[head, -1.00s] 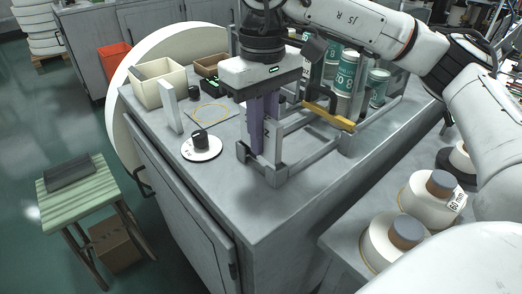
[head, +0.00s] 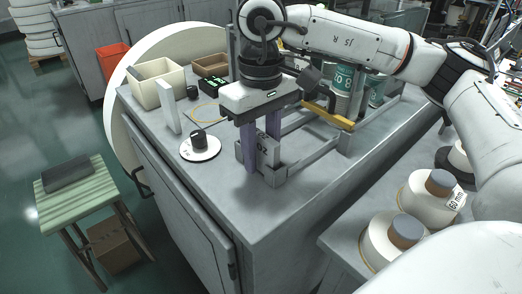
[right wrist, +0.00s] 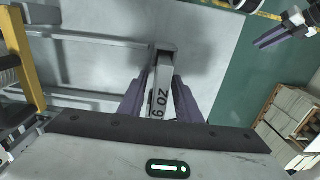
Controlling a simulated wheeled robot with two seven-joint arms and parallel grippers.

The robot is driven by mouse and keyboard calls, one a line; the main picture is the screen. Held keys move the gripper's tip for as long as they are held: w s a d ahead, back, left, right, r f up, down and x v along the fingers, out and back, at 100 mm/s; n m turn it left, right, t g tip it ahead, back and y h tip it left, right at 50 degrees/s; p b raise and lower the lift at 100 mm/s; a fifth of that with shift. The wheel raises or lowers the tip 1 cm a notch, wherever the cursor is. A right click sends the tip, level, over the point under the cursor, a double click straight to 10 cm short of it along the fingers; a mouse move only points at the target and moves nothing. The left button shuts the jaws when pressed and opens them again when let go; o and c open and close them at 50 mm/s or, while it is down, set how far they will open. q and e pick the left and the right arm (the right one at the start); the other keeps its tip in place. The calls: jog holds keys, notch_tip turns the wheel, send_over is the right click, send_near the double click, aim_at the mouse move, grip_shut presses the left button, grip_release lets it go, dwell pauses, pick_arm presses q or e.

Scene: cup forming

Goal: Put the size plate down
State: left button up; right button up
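The size plate (head: 265,151) is a grey upright plate marked "6 OZ". It stands at the front corner of a grey metal frame (head: 314,160) on the bench top; its lower end is at the frame's corner block. My right gripper (head: 262,155) points down over it, with a purple finger on each side of the plate. The fingers look spread, with slim gaps beside the plate. The right wrist view shows the plate (right wrist: 160,95) between the fingers (right wrist: 160,88). My left gripper (right wrist: 272,37) shows small at that view's upper right, its opening unclear; it is out of the head view.
A yellow bar (head: 328,115) lies across the frame, with green-labelled cups (head: 342,78) behind. A white disc with a black knob (head: 199,146) and a cream bin (head: 158,83) are to the left. Large white spools (head: 396,240) stand at the right. The bench's near corner is clear.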

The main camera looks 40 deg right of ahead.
notch_tip(320, 180, up, 12)
jog(key=shift+r+p, duration=0.15)
jog(key=shift+p, duration=0.65)
